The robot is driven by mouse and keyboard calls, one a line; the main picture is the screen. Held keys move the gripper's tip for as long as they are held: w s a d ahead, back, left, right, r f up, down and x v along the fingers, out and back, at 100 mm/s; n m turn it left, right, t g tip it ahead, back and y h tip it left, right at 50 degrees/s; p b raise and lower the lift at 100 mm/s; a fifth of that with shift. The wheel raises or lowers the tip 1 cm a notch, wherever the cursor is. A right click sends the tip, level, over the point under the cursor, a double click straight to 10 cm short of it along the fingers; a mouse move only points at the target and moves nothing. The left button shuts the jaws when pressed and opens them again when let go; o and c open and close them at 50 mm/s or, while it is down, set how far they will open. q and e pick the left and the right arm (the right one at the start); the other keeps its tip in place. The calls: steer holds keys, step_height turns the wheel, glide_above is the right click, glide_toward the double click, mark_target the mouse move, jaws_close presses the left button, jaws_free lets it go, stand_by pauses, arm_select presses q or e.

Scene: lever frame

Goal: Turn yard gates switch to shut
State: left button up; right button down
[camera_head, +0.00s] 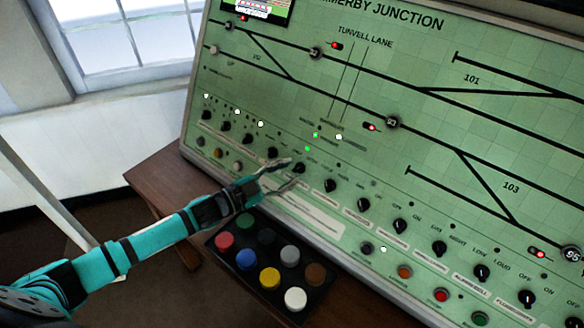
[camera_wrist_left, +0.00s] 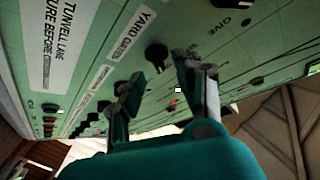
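The yard gates switch is a black rotary knob (camera_wrist_left: 157,55) beside a white label reading "YARD" (camera_wrist_left: 122,45) in the left wrist view. In the head view, a black knob (camera_head: 298,168) at the fingertips appears to be this switch, partly hidden by them. Its pointer direction is unclear. My left gripper (camera_head: 293,174) reaches the panel from the left, with its fingers spread apart. The left wrist view also shows the gripper (camera_wrist_left: 160,72) open, its fingers on either side of the knob. I cannot tell whether they touch it. My right gripper is not in view.
The green panel (camera_head: 300,95) carries a row of similar knobs, including one close by on the right (camera_head: 330,185). Buttons and lamps run along its lower part. A black tray (camera_head: 262,292) with several coloured round pieces stands below my left gripper on the brown desk (camera_head: 150,180).

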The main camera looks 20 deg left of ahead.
mark_target(299, 168)
arm_select(q)
steer(key=shift+x, duration=1.1)
